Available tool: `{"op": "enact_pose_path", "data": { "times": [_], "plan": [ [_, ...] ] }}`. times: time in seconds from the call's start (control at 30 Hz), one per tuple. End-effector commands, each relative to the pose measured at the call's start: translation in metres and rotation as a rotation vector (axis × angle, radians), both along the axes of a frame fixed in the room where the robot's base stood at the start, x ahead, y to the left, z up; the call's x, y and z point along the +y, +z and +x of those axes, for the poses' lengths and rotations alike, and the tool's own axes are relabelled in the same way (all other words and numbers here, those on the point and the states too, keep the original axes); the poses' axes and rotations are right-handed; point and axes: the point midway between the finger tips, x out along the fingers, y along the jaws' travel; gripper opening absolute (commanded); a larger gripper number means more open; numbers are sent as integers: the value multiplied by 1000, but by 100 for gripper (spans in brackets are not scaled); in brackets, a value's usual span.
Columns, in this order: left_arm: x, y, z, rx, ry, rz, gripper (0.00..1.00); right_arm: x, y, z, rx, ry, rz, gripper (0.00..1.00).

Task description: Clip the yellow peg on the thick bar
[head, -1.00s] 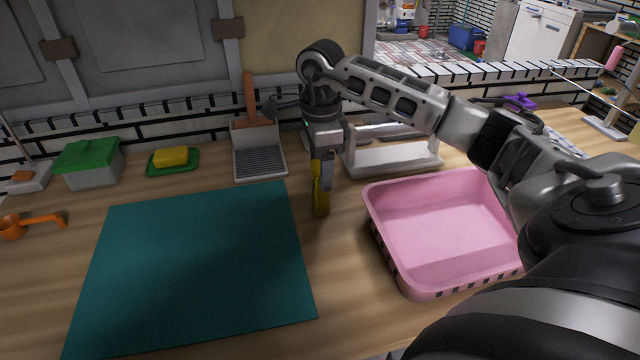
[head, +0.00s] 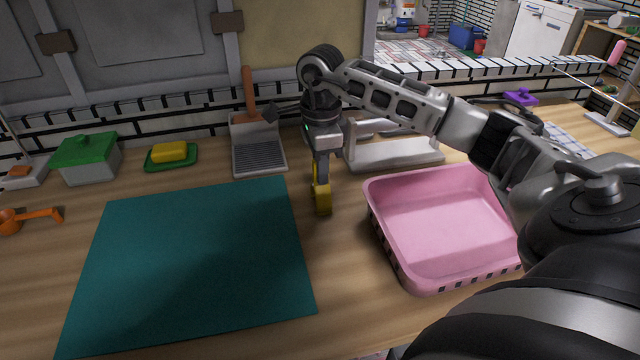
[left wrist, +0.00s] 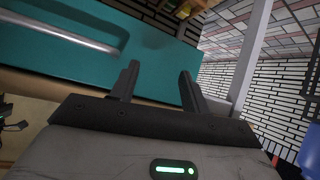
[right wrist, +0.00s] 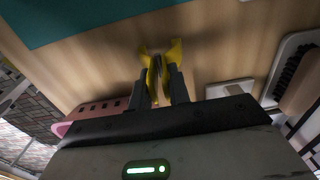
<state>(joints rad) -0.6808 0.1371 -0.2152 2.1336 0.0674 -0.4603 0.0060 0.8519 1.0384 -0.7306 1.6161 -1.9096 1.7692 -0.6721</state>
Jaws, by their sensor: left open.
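My right gripper (head: 322,178) is shut on the yellow peg (head: 322,200) and points down, above the wooden table between the teal mat and the pink tray. In the right wrist view the yellow peg (right wrist: 156,66) sits between the fingers of the right gripper (right wrist: 160,85), with its two ends spread outward. A white rack (head: 400,156) with bars stands behind the right gripper, partly hidden by my arm. I cannot tell which bar is the thick one. My left gripper (left wrist: 157,85) is open and empty in the left wrist view; it is outside the head view.
The teal mat (head: 190,265) lies at left and the pink tray (head: 440,225) at right. A dustpan (head: 258,155), a yellow block on a green dish (head: 172,155), a green-lidded box (head: 88,158) and an orange scoop (head: 30,217) line the back and left. A wall rises behind.

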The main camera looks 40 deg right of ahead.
Motion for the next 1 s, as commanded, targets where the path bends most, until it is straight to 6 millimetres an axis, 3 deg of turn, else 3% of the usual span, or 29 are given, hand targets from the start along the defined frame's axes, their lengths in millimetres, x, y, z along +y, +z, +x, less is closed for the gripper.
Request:
{"op": "enact_pose_path", "data": {
  "times": [0.27,1.0],
  "plan": [
    [1,-2,-3,9,-4,7,46,0,3,0,0,0,0,10],
    [1,39,0,2,-3,4,46,0,51,0,-1,0,0,10]
  ]
}}
